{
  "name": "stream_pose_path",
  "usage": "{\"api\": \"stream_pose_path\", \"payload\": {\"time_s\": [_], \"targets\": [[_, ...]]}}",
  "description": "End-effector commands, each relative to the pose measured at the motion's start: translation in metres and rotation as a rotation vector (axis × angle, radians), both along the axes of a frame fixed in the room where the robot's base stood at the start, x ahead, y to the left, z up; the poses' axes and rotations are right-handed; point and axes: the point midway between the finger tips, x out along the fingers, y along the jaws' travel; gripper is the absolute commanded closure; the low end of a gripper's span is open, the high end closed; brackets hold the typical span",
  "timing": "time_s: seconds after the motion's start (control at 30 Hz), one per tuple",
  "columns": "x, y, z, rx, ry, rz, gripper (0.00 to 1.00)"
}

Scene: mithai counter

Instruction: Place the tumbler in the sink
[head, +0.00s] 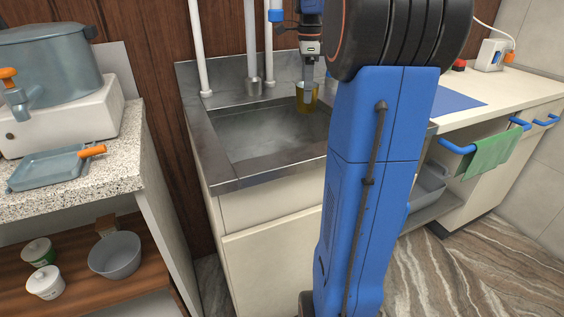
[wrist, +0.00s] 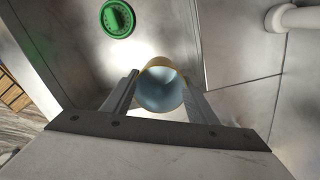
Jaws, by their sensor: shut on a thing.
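An amber, see-through tumbler (head: 307,98) is upright at the back right of the metal sink (head: 225,185). My gripper (head: 308,84) is above it in the head view, pointing down. In the wrist view the fingers are shut on the tumbler (wrist: 161,90), one on each side, and I look down into its pale blue-grey inside. The tumbler overlaps the basin's back edge in the head view; its height above the basin floor is hard to tell. My blue arm hides the sink's right part.
A round green fitting (wrist: 117,18) lies on the basin floor. White pipes (head: 251,45) rise behind the sink. A granite counter (head: 120,180) with a steel urn (head: 50,70) stands left. A green towel (head: 490,152) hangs on the right. The basin's middle looks clear.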

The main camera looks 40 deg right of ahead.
Motion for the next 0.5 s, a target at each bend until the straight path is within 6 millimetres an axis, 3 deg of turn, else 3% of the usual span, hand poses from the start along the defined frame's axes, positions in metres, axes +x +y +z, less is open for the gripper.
{"api": "stream_pose_path", "payload": {"time_s": [0.2, 0.5], "targets": [[0.01, 0.021, -0.033, 0.001, 0.001, 0.017, 0.7], [0.01, 0.022, -0.08, 0.001, 0.001, 0.016, 0.7]]}}
